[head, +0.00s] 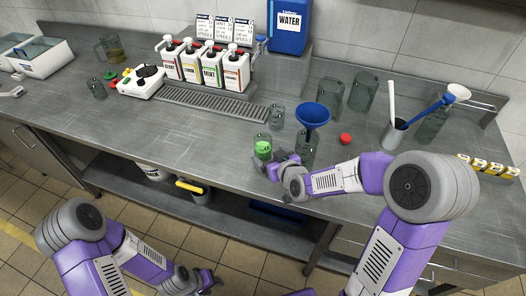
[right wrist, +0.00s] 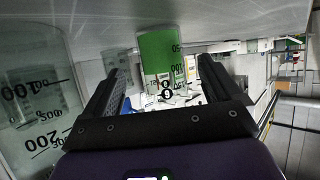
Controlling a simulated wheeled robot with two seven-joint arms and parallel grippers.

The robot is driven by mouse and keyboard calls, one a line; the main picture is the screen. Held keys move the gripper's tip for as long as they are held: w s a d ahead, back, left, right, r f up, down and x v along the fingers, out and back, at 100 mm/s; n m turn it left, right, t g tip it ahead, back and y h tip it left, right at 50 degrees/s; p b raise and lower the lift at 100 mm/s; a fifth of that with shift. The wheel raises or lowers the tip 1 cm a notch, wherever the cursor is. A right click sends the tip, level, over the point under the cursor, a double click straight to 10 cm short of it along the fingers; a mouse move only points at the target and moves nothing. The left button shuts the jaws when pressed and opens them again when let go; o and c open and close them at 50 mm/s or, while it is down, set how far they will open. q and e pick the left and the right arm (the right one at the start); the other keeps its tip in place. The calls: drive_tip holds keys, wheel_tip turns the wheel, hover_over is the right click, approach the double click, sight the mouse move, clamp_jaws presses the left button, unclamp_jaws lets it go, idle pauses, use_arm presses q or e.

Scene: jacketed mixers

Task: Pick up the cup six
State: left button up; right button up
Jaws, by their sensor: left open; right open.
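A small clear cup with green contents (head: 262,148) stands near the front edge of the steel bench. My right gripper (head: 277,163) is open just to its right, low over the bench. In the right wrist view the green cup (right wrist: 160,50) shows between and beyond the two open fingers (right wrist: 163,80), apart from them, as far as I can tell. Dark digits are on it, but I cannot read them surely as a six. My left gripper (head: 203,281) is open and empty, low in front of the bench and away from the cup.
A blue funnel (head: 312,115) in a clear vessel stands right of the cup, close to my right gripper. A clear small cup (head: 277,115) is behind. A red cap (head: 345,139) lies to the right. A large graduated vessel (right wrist: 30,100) fills the wrist view's left. Bench left of the cup is clear.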

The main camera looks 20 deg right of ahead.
sight(267, 154)
drive_tip(key=x, duration=0.3)
drive_tip(key=shift+w+a+b, duration=0.1)
drive_tip(key=shift+w+b, duration=0.1)
drive_tip(key=shift+b, duration=0.1)
drive_tip(key=shift+c, duration=0.2)
drive_tip(key=c, duration=1.2)
